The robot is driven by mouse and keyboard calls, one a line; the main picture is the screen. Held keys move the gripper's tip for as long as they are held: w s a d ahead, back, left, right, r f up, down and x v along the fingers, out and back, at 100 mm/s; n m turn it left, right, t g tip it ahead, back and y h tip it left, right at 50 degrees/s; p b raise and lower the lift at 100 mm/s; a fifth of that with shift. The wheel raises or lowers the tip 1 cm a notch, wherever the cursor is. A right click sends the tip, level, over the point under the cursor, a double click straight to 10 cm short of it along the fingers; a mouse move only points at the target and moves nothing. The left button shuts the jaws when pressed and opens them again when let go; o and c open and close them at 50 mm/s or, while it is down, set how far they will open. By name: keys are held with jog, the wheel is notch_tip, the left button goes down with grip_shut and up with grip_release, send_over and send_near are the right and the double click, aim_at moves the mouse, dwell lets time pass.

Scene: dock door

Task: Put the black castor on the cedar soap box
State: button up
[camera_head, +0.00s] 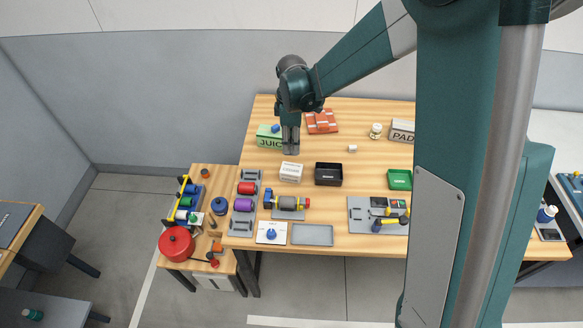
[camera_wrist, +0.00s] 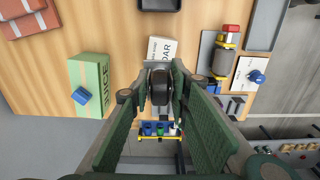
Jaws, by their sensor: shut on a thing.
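My gripper (camera_wrist: 160,92) is shut on the black castor (camera_wrist: 160,86), a dark wheel standing between the two green fingers in the wrist view. In the head view my gripper (camera_head: 291,150) hangs fingers down beside the green juice carton, and I cannot make out the castor there. The cedar soap box (camera_head: 291,172) is a white box on the wooden table, just in front of my gripper. In the wrist view the soap box (camera_wrist: 162,47) shows above the castor, with part of its lettering "DAR" in sight. The castor is apart from the box's visible top.
The juice carton (camera_head: 268,136) with a blue piece on it is close at the left of my gripper. A black tray (camera_head: 328,174) stands right of the soap box. Orange bricks (camera_head: 321,121) lie behind. Bare table shows between the black tray and the green tray (camera_head: 399,179).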

dwell(0.3)
send_over(292, 168)
jog(key=shift+f, duration=2.9)
jog(key=shift+a+f, duration=0.1)
jog(key=shift+f, duration=2)
jog(key=shift+f, duration=0.2)
jog(key=o, duration=1)
jog(key=shift+r, duration=0.1)
jog(key=shift+r+p, duration=0.2)
jog(key=shift+p, duration=0.1)
jog(key=shift+r, duration=5.95)
